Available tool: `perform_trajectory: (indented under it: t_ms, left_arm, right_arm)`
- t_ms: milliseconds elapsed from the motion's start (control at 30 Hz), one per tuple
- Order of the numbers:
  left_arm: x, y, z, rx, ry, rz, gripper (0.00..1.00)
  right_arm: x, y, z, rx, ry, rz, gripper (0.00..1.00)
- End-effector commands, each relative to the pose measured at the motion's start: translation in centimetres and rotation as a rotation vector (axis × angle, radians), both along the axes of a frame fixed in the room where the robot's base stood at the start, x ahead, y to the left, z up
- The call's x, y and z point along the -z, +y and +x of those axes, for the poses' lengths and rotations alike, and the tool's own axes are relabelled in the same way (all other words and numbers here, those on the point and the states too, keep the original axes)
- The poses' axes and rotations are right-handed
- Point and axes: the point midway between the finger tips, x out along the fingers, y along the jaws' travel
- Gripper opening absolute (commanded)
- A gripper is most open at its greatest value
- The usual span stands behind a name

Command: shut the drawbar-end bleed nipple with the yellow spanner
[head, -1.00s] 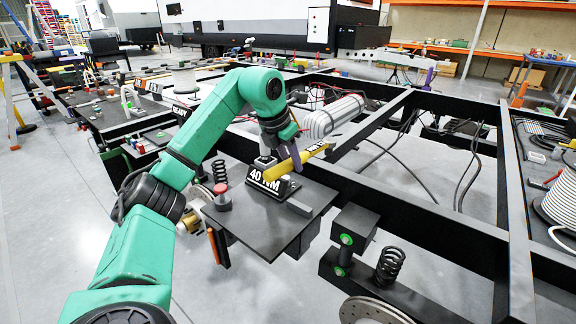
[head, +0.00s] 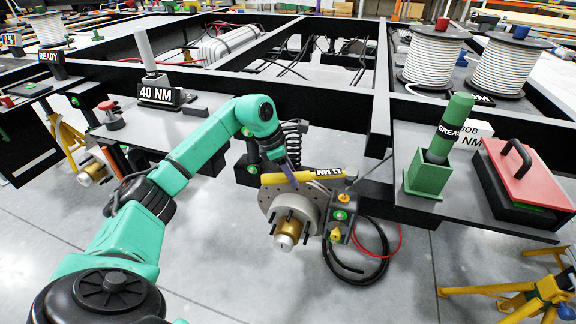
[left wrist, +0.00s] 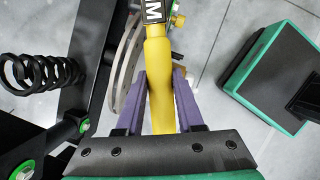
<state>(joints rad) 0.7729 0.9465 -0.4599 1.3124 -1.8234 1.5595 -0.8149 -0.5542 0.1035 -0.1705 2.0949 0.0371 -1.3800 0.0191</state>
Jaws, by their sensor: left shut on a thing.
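In the left wrist view my purple fingers (left wrist: 161,95) grip the yellow handle (left wrist: 160,72) from both sides. The spanner passes in front of the brake disc's (head: 277,200) upper edge. Its jaw end is close above the caliper (head: 339,222), which carries yellow-capped fittings (head: 336,235). I cannot tell whether the jaw touches a fitting, or which fitting is the drawbar-end nipple. My right gripper is out of view.
The black chassis rail (head: 320,127) runs behind the spanner, with a coil spring (head: 293,135) beside the disc. A black hose (head: 378,268) hangs by the caliper. A green grease holder (head: 428,173) and red-lidded box (head: 530,170) stand right. A yellow stand (head: 540,297) is lower right.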

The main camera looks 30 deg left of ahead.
Motion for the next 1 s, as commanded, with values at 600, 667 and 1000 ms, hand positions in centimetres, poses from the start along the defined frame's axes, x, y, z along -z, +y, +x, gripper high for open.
perform_trajectory:
  t_ms: [600,667,1000]
  left_arm:
    - [1.8,0.0,0.0,-0.003,-0.005,-0.004,0.0]
    - [2.3,0.1,0.0,-0.003,-0.005,-0.003,0.0]
    - [3.1,-1.8,-1.6,-0.142,-0.005,0.0,0.0]
  right_arm:
    - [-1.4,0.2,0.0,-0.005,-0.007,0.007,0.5]
    - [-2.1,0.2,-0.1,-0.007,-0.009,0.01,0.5]
    - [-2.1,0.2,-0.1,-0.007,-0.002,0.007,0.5]
